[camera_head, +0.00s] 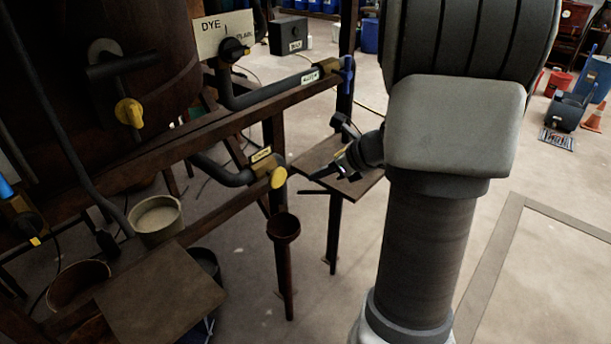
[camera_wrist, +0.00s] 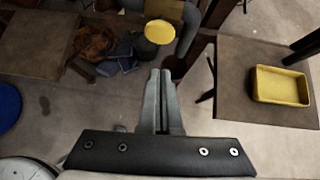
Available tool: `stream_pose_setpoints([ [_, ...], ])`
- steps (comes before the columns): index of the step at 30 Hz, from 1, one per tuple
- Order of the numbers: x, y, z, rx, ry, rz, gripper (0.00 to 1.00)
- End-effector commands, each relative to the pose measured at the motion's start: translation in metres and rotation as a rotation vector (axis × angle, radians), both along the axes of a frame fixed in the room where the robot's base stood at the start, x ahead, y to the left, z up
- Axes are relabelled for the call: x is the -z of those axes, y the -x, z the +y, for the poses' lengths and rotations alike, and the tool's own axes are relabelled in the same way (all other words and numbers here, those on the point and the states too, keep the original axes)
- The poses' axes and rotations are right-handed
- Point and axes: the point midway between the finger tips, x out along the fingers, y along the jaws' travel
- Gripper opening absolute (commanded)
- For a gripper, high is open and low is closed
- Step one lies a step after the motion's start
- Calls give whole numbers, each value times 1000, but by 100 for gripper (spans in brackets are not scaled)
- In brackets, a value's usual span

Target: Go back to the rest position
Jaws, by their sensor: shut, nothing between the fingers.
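My gripper (camera_wrist: 161,74) shows in the middle of the wrist view. Its two fingers lie side by side, shut, with nothing between them. In the head view my gripper (camera_head: 345,165) is small, by the small side table (camera_head: 372,184) beside the vat frame. My large grey arm links fill the right centre of the head view and hide the floor behind them. In the wrist view a yellow tray (camera_wrist: 281,86) sits on a brown board to the right, apart from the fingers. A yellow round handle (camera_wrist: 160,32) shows beyond the fingertips.
The wooden vat frame and dark pipes with a blue valve (camera_head: 347,75) and a yellow valve (camera_head: 278,177) stand left of my arm. A bucket (camera_head: 155,219) and a brown funnel post (camera_head: 284,229) stand low left. Open floor lies right, with an orange cone (camera_head: 594,117) farther back.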

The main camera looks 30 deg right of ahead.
Motion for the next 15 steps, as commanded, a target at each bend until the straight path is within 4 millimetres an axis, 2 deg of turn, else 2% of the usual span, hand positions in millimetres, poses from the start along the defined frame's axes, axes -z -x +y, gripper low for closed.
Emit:
stream_pose_setpoints([
  [4,-8,8,-4,0,1,-1,0],
  [15,-9,10,-4,0,0,0,0],
])
